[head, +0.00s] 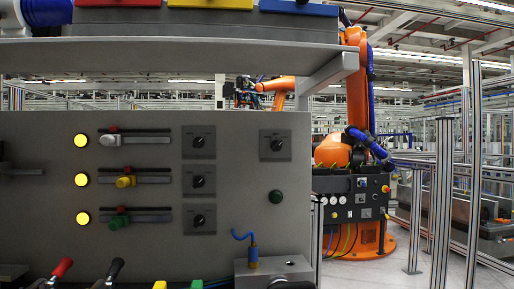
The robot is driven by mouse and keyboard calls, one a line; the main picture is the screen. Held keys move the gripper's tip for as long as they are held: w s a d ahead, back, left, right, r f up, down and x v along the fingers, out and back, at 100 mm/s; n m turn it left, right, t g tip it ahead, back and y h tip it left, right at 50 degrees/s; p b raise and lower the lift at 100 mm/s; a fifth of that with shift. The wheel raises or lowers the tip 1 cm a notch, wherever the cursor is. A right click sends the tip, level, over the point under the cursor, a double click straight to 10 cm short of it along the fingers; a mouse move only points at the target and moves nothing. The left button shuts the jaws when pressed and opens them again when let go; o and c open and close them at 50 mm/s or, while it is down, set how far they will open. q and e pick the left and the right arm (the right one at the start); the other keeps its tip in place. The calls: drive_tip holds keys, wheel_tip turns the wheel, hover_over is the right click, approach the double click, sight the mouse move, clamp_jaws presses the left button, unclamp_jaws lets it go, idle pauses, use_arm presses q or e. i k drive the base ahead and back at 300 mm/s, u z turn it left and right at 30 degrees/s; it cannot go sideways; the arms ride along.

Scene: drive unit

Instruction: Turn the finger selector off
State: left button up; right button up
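Several black rotary selectors on square grey plates are set in the grey panel. Three form a column: the top selector (198,142), the middle selector (198,180) and the bottom selector (200,219). A separate selector (277,145) sits to the right. Their small labels are unreadable, so I cannot tell which is the finger selector or how each is set. Neither gripper can be made out in this view.
Three lit yellow lamps (82,180) and three sliders with grey, yellow (125,182) and green knobs lie left of the selectors. A shelf (190,55) overhangs the panel. Red (62,267) and black (114,270) handles rise below. An orange robot (357,90) stands behind, right.

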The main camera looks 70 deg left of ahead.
sight(275, 146)
drive_tip(key=u, duration=2.5)
